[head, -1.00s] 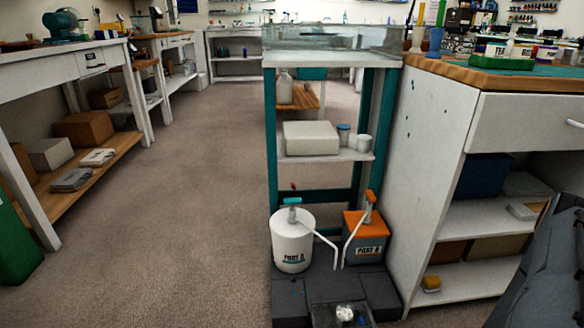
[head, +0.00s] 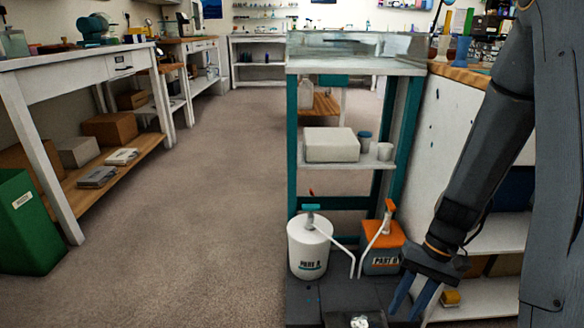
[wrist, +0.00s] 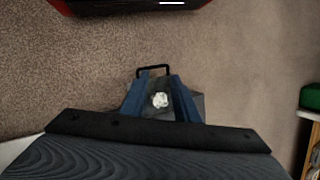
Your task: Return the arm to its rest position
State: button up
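My arm hangs down at the right of the head view, with my gripper (head: 408,312) low beside the orange-topped PART B container (head: 382,258). Its two blue fingers are apart, with nothing visibly held. In the wrist view my gripper (wrist: 159,98) points downward, its fingers on either side of a crumpled white lump (wrist: 160,100) that appears to lie below them on a dark, handled tray. The same lump (head: 359,322) shows at the bottom edge of the head view, left of the fingers.
A white PART A container (head: 308,250) with a pump stands left of PART B, before a teal-framed shelf stand (head: 291,150). A white cabinet (head: 437,130) stands behind my arm. A green bin (head: 30,225) and long workbench (head: 45,68) line the left. Carpet between is clear.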

jog(key=w+a+r+n+t+h, duration=0.1)
jog(key=a+r+n+t+h, duration=0.45)
jog(key=r, duration=0.95)
jog(key=s+a+r+n+g+y, duration=0.15)
jog(key=s+a+r, duration=0.25)
jog(key=s+a, duration=0.5)
jog(key=s+a+r+n+g+y, duration=0.15)
jog(key=s+a+r, duration=0.35)
jog(key=a, duration=0.8)
jog(key=d+r+m+p, duration=0.2)
jog(key=d+r+p, duration=0.8)
jog(key=p, duration=0.8)
jog(key=s+d+r+m+h+p, duration=0.1)
jog(key=d+r+m+p, duration=0.2)
jog(key=d+r+p, duration=0.7)
notch_tip(320, 180, up, 6)
jog(key=p, duration=0.8)
jog(key=shift+s+d+r+p, duration=0.25)
jog(key=shift+s+d+p, duration=0.05)
jog(key=shift+p, duration=0.1)
